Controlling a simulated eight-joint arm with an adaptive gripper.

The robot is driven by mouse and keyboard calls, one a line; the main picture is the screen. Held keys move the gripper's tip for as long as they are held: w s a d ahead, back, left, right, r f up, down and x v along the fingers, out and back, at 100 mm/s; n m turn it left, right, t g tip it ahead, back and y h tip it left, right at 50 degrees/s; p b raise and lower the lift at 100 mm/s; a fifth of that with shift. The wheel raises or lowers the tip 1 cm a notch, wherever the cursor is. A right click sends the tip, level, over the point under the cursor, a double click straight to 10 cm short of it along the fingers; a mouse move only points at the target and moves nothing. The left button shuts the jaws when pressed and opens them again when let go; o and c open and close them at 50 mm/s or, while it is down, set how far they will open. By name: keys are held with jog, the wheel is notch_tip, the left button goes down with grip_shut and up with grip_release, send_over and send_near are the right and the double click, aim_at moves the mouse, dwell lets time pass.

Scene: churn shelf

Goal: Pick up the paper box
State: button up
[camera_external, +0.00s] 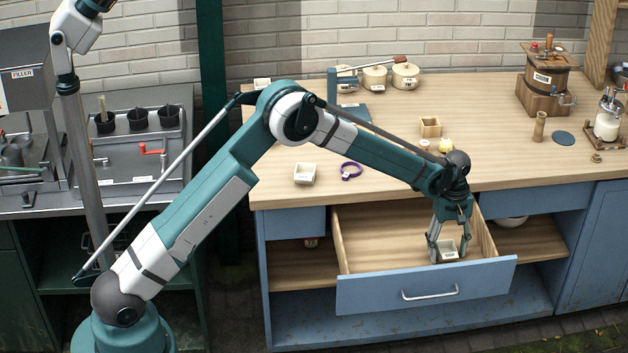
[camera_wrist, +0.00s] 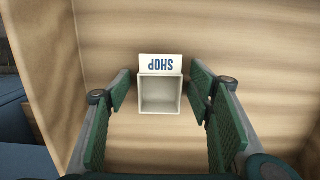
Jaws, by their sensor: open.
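The paper box (camera_external: 447,251) is a small, pale, open-topped box inside the open drawer (camera_external: 370,290). In the wrist view the paper box (camera_wrist: 160,96) looks empty and has a raised panel lettered "SHOP", seen upside down. My gripper (camera_external: 449,250) points down into the drawer. In the wrist view my gripper (camera_wrist: 160,95) is open, with green finger pads on the left and right of the box. A small gap shows between the box and each pad. How far the fingertips are above the drawer floor is hard to tell.
The counter (camera_external: 480,110) above the drawer holds a pale square box (camera_external: 304,174), a purple ring (camera_external: 350,172), a wooden box (camera_external: 430,127) and a barrel churn (camera_external: 546,80). The drawer walls surround my gripper. Drawer floor left of it is clear.

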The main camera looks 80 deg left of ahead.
jog(key=c, duration=0.7)
jog(key=shift+c, duration=0.2)
jog(key=shift+r, duration=0.2)
jog(key=shift+r+p, duration=1.1)
jog(key=shift+r, duration=3.75)
jog(key=shift+c, duration=0.2)
